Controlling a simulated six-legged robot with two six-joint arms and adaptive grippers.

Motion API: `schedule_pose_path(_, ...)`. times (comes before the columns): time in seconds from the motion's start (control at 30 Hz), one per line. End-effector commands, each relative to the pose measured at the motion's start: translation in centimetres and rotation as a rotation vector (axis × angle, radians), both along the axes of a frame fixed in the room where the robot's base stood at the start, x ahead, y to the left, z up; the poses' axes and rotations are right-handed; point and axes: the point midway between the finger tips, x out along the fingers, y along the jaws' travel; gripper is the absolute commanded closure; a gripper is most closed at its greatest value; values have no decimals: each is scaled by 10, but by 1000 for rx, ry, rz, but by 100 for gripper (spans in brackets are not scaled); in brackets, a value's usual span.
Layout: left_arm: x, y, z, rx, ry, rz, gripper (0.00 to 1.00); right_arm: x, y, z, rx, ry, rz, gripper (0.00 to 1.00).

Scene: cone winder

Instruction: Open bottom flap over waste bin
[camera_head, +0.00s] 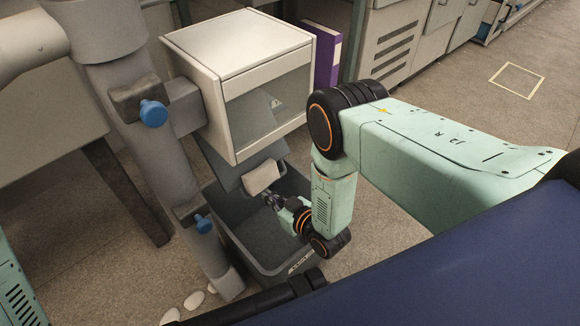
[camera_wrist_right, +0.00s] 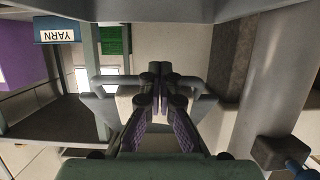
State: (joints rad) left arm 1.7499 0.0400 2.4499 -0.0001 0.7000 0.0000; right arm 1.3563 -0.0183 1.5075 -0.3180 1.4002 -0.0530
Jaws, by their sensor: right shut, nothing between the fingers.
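A white box (camera_head: 235,45) with a clear front window stands over a dark grey waste bin (camera_head: 240,240) in the head view. A grey sloping flap (camera_head: 222,168) hangs below the box, with a pale block (camera_head: 262,178) at its lower front edge. My right gripper (camera_head: 270,198) is just below the pale block, over the bin's opening. In the right wrist view the fingers (camera_wrist_right: 160,88) are closed together with nothing between them. I cannot tell whether they touch the block or flap. My left gripper is out of view.
A grey post (camera_head: 135,130) with blue knobs (camera_head: 153,113) stands left of the box and bin. A purple binder (camera_head: 327,55) is behind the box. Pale oval pieces (camera_head: 194,300) lie on the floor. Open floor (camera_head: 440,90) lies to the right.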

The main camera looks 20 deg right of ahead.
Motion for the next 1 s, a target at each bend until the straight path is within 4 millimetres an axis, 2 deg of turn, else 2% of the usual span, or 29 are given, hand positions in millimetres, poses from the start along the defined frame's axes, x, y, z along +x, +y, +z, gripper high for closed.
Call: schedule_pose_path(1.0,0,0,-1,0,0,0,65,8,1,0,1,-6,-1,100)
